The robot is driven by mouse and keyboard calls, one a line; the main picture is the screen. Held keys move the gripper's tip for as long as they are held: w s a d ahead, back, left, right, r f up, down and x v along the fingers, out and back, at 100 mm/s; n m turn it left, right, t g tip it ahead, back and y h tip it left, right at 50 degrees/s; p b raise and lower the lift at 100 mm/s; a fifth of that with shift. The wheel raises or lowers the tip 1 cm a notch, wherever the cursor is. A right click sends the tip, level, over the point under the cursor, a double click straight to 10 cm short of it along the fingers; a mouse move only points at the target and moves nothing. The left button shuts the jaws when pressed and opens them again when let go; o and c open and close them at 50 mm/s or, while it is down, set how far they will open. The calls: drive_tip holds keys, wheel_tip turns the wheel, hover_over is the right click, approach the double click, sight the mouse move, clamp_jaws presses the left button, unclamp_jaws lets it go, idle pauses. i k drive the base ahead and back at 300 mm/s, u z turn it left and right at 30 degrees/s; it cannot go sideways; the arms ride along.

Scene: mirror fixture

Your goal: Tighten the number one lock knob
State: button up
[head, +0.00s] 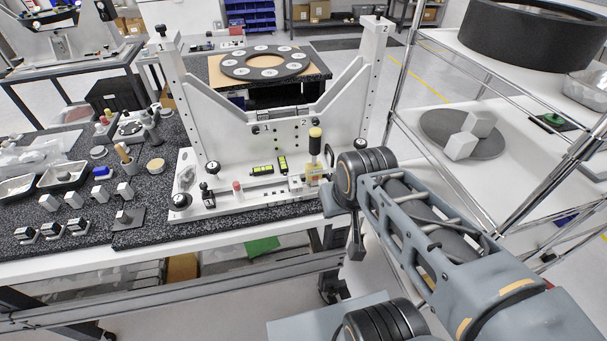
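The mirror fixture is a pale grey frame (285,148) with two tilted uprights on a base plate on the bench. Near its middle, a small black knob (256,130) sits beside a printed "1", and a "2" is printed to its right. My arm reaches in from the lower right. Its end, with my gripper (328,198), is by the base plate's right end, away from the "1" knob. The wrist mostly hides the fingers.
On the base plate are a yellow-and-black upright handle (315,145), green-yellow level vials (262,170) and black round knobs (181,201). Blocks and small parts crowd the bench left. A wire shelf (470,150) stands close on the right. The space between the uprights is open above the frame.

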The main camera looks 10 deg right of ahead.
sight(181, 202)
drive_tip(key=z, duration=0.8)
drive_tip(key=k, duration=0.7)
drive_tip(key=u, duration=0.8)
